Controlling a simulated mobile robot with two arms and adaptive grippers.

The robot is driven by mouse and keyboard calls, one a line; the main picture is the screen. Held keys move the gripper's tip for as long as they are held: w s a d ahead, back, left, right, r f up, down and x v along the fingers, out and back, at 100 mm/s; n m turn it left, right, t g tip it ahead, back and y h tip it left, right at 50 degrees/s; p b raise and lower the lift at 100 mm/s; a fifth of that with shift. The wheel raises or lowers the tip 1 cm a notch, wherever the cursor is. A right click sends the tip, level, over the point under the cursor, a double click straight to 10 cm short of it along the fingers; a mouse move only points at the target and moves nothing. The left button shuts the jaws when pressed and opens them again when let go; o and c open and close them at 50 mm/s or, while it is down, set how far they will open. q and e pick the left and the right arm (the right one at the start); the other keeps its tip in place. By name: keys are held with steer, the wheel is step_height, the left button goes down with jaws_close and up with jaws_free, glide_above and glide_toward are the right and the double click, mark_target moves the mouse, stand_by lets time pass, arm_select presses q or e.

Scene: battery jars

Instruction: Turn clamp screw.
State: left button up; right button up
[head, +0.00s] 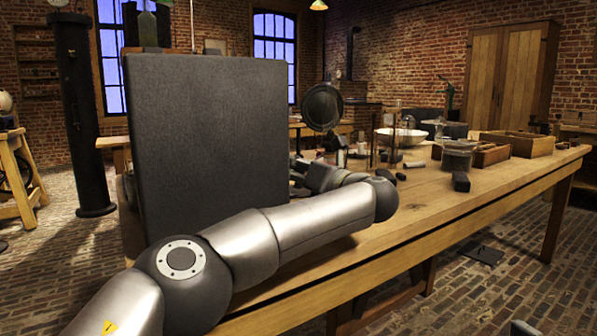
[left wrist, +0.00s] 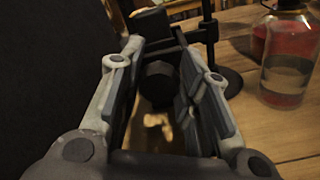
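My left arm comes in from the left in the head view, and my left gripper (head: 318,176) is low over the workbench, partly hidden behind my wrist. In the left wrist view, my left gripper (left wrist: 156,46) has its two fingers apart. A dark, rounded knob (left wrist: 156,78), which looks like the clamp screw, shows between them, with narrow gaps beside it. Whether either finger touches it is hard to tell. Behind it is a dark clamp body (left wrist: 150,20) beside a black upright rod (left wrist: 208,30).
A large dark panel (head: 210,140) rises left of the gripper. The workbench (head: 440,205) carries a white bowl (head: 400,136) and wooden trays (head: 518,143). Its front right is clear.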

arm_select(q)
steer(key=o, duration=0.4)
steer(key=shift+c, duration=0.2)
steer(key=shift+s+d, duration=0.1)
steer(key=v, duration=1.1)
steer(key=shift+s+d, duration=0.2)
steer(key=shift+s, duration=0.1)
